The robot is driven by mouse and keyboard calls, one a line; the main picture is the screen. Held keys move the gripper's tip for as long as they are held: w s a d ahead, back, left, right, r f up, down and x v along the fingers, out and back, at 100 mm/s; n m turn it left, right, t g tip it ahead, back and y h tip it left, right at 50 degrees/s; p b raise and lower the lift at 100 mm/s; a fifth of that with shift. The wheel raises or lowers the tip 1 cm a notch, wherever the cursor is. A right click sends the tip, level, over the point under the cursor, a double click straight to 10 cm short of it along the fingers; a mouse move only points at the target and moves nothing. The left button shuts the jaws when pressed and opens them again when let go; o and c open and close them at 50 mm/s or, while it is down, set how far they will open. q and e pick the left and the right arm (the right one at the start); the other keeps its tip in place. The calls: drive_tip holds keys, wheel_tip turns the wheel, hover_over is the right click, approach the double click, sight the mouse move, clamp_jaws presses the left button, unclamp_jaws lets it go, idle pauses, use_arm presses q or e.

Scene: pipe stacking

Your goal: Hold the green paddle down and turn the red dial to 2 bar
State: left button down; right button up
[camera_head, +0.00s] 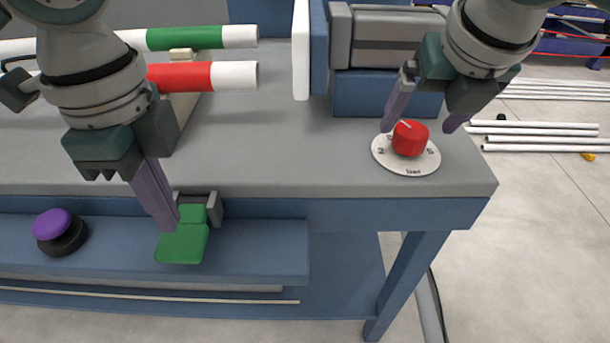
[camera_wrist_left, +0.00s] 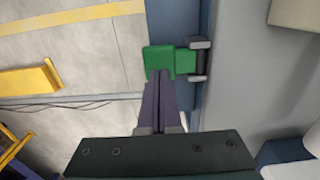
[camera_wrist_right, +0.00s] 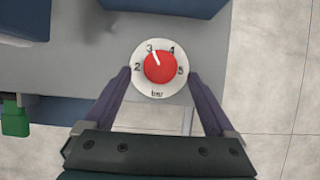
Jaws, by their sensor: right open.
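The green paddle (camera_head: 182,244) is hinged at a grey bracket on the bench's front ledge. My left gripper (camera_head: 170,228) is shut and empty, its fingertips at the paddle; it overlaps the paddle (camera_wrist_left: 172,60) in the left wrist view. I cannot tell how firmly it presses. The red dial (camera_head: 410,139) sits on a white numbered plate (camera_head: 408,168) at the bench's right corner. My right gripper (camera_head: 425,122) is open, with one finger on each side of the dial. In the right wrist view, the white pointer on the dial (camera_wrist_right: 160,68) points close to 3.
A purple button (camera_head: 52,224) on a black base stands left of the paddle. Pipes with green (camera_head: 185,38) and red (camera_head: 180,76) bands lie on the bench at the back left. A grey-and-blue block (camera_head: 385,92) stands behind the dial. White pipes (camera_head: 540,128) lie on the floor at right.

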sight(179, 239)
use_arm(q)
drive_tip(key=shift+f, duration=2.55)
use_arm(e)
drive_tip(key=shift+a, duration=0.1)
